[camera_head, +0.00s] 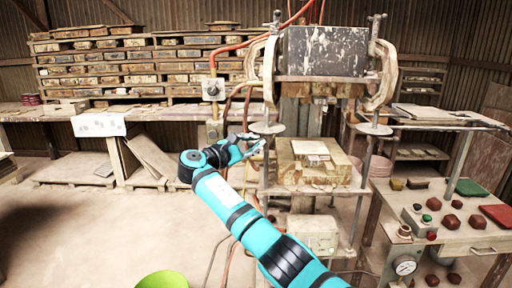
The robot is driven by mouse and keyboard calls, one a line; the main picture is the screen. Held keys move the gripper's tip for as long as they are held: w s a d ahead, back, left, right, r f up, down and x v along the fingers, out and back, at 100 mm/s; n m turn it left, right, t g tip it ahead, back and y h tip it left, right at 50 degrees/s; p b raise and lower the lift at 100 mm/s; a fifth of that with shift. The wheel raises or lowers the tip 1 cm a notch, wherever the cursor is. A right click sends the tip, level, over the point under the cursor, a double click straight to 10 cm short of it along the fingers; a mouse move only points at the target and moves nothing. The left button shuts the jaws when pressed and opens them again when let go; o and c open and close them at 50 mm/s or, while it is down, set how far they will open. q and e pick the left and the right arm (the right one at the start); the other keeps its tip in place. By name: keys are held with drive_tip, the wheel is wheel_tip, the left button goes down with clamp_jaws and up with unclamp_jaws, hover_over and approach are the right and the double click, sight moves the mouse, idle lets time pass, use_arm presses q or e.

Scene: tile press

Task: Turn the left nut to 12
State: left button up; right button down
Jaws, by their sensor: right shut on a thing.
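The tile press (325,52) stands at the centre, with a worn grey block between two curved side arms. The left nut (266,128) is a flat round disc on the press's left upright rod. A similar right nut (374,129) sits on the right rod. My right gripper (257,144) reaches in from the lower right and is shut at the left nut's near edge, by the rod. The fingers partly hide the contact, and no number can be read on the nut. My left gripper is not in view.
A stack of pale tiles (311,148) lies on the press bed (290,176). A control table (448,226) with buttons and a gauge (404,265) stands at right. A workbench (170,115) and loaded shelves line the back. Hoses hang near the left rod. Floor at left is clear.

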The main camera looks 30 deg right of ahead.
drive_tip(key=shift+w+m+g+b, duration=0.3)
drive_tip(key=shift+m+g, duration=0.2)
drive_tip(key=shift+g, duration=0.2)
drive_tip(key=shift+w+r+m+g+h, duration=0.2)
drive_tip(key=shift+m+g+h, duration=0.1)
drive_tip(key=shift+g, duration=0.2)
drive_tip(key=c, duration=1.2)
unclamp_jaws()
drive_tip(key=shift+f, duration=0.35)
drive_tip(key=shift+s, duration=0.15)
drive_tip(key=a, duration=0.4)
drive_tip(key=s+a, duration=0.1)
drive_tip(key=a, duration=0.7)
drive_tip(key=shift+s+r, duration=0.2)
drive_tip(key=shift+r, duration=0.15)
drive_tip(key=shift+d, duration=0.1)
